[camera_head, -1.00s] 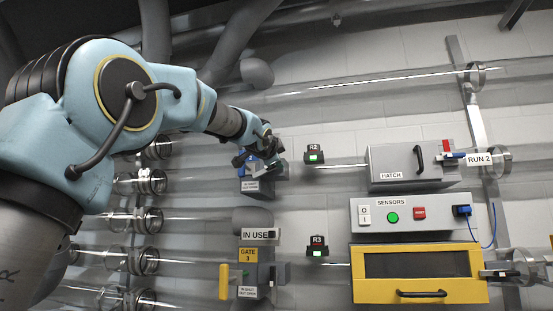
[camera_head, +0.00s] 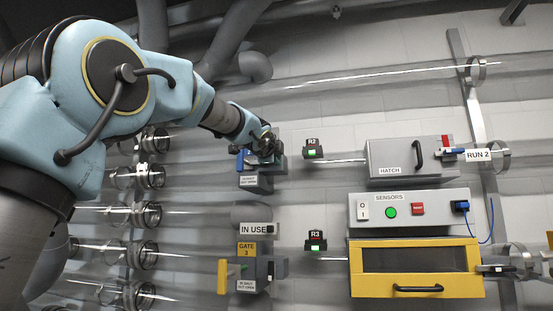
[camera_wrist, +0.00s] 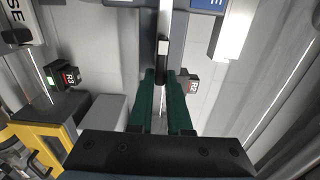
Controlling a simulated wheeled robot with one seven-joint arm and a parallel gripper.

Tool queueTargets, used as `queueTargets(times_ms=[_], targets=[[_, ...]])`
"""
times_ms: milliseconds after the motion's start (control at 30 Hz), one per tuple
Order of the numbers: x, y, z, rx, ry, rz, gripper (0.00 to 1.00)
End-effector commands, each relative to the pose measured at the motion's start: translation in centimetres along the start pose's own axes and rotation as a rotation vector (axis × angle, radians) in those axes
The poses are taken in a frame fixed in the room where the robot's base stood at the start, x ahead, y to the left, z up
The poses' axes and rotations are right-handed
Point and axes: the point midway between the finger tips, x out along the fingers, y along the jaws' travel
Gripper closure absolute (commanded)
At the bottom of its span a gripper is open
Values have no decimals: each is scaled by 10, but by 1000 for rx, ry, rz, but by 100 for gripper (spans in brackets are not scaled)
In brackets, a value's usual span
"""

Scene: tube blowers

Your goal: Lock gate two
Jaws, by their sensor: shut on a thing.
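Gate two is the grey housing (camera_head: 257,182) with a blue handle (camera_head: 240,159), left of the R2 sensor in the head view. My gripper (camera_head: 266,150) is in front of its upper part and hides much of it. In the wrist view, my gripper's two green fingers (camera_wrist: 161,76) are shut on a narrow dark piece (camera_wrist: 162,58) at the gate. A pale rod (camera_wrist: 165,20) runs up from that piece. The far ends of the fingers hide where the piece joins the housing, so I cannot tell whether the gate is locked.
Gate 3 (camera_head: 247,249), with a yellow handle and an IN USE tag (camera_head: 255,229), is below. The hatch box (camera_head: 400,158), sensor box (camera_head: 440,205) and yellow box (camera_head: 367,286) are at the right.

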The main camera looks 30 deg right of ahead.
Motion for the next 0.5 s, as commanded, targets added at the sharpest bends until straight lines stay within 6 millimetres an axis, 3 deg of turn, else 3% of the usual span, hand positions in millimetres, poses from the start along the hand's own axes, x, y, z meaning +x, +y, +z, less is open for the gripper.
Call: queueTargets(times_ms=[200,233,500], targets=[[0,1,0,2,0,3,100],[0,1,0,2,0,3,80],[0,1,0,0,0,2,54]])
